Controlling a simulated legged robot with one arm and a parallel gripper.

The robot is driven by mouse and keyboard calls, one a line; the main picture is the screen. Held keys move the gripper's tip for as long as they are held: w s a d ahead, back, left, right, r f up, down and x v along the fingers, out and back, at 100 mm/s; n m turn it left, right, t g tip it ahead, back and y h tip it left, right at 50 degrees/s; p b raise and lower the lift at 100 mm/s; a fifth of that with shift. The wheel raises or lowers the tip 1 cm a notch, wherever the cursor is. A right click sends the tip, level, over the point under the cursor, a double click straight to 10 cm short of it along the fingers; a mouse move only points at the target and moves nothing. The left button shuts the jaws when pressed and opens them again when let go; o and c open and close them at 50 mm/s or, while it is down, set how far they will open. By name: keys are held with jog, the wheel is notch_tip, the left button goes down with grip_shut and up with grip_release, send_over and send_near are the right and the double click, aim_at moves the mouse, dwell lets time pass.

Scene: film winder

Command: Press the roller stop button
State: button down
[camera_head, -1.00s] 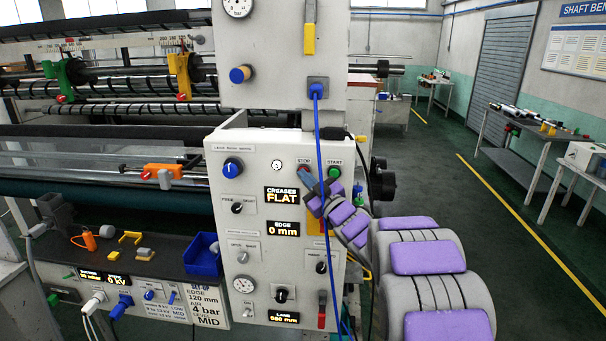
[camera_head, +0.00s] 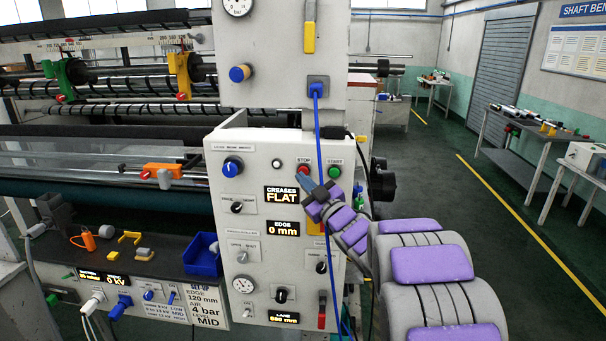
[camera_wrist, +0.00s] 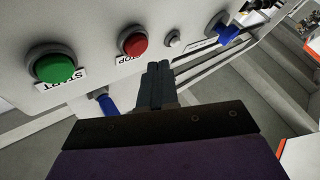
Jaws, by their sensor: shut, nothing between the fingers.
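The red stop button (camera_head: 303,171) sits near the top of the white control panel (camera_head: 268,195), under its STOP label. The green start button (camera_head: 334,173) is to its right. In the wrist view the red button (camera_wrist: 133,41) lies just above and left of my fingertips, and the green button (camera_wrist: 53,65) is further left. My gripper (camera_head: 305,182) is shut and empty, its tips just below the stop button in the head view. In the wrist view the closed fingers (camera_wrist: 157,68) do not cover the red button. A gap seems to separate them; its depth is hard to tell.
A small white button (camera_wrist: 173,38) and a blue knob (camera_wrist: 222,30) are on the same panel. A blue cable (camera_head: 318,130) hangs down the panel front close to my gripper. The aisle floor to the right is clear.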

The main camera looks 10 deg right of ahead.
jog(key=s, duration=0.2)
jog(key=s+a, duration=0.1)
jog(key=s, duration=0.1)
jog(key=shift+a+b, duration=0.2)
jog(key=shift+b, duration=0.2)
jog(key=s+d+f+m+g+h, duration=0.4)
jog(key=s+f+m+g+h, duration=0.15)
jog(key=s, duration=0.25)
jog(key=s+d+f+m+g+h, duration=0.4)
jog(key=s+f+h, duration=0.25)
jog(key=s, duration=0.25)
jog(key=s+a+f+g+y, duration=0.1)
jog(key=s+g, duration=0.3)
jog(key=s, duration=0.7)
jog(key=s+a+f+g+y, duration=0.1)
jog(key=s+a+f+g, duration=0.2)
jog(key=s, duration=0.8)
jog(key=s+a+f+m+g+y, duration=0.1)
jog(key=s+a+f+g, duration=0.2)
jog(key=s, duration=0.8)
jog(key=shift+s+a+g, duration=0.2)
jog(key=shift+a+g, duration=0.45)
jog(key=shift+g, duration=0.2)
